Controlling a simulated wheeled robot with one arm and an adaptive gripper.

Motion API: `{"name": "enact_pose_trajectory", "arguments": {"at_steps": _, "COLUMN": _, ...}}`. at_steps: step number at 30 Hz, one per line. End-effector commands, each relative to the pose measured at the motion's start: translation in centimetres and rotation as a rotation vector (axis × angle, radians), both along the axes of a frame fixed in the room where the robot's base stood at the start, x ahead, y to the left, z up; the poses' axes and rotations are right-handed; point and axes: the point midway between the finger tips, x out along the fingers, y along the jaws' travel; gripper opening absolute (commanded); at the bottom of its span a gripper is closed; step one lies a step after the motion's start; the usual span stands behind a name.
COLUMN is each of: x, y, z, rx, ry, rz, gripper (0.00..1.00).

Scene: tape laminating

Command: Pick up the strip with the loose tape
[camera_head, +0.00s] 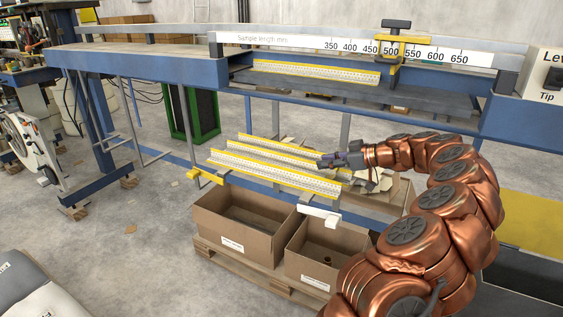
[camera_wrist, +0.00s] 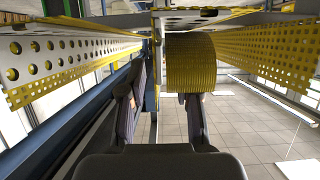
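Several perforated white strips with yellow edges lie side by side on the rack in the head view; the front one (camera_head: 275,172) and the middle one (camera_head: 270,153) show clearly. My gripper (camera_head: 335,160) is at their right ends. In the wrist view my gripper (camera_wrist: 162,105) has its two dark fingers apart, with a gap between them. A thin upright strip edge (camera_wrist: 157,50) stands in line with this gap. A curved, ribbed yellow piece (camera_wrist: 191,62), which looks like loose tape, is beside it at the right finger. I cannot tell whether the fingers touch it.
Another strip (camera_head: 315,72) lies on the bench under the sample length ruler (camera_head: 355,47). Below the rack stand cardboard boxes (camera_head: 238,228) on a pallet. A white block (camera_head: 318,215) and a yellow bracket (camera_head: 206,176) are at the rack's front.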

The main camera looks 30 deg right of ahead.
Motion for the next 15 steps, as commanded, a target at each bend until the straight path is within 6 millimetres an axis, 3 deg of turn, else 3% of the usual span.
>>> {"name": "enact_pose_trajectory", "arguments": {"at_steps": 9, "x": 3.3, "y": 2.4, "z": -1.2, "rx": 0.003, "ry": 0.004, "rz": 0.004, "gripper": 0.32}}
{"name": "enact_pose_trajectory", "arguments": {"at_steps": 15, "x": 3.6, "y": 2.4, "z": -1.3, "rx": 0.001, "ry": 0.001, "rz": 0.001, "gripper": 0.32}}
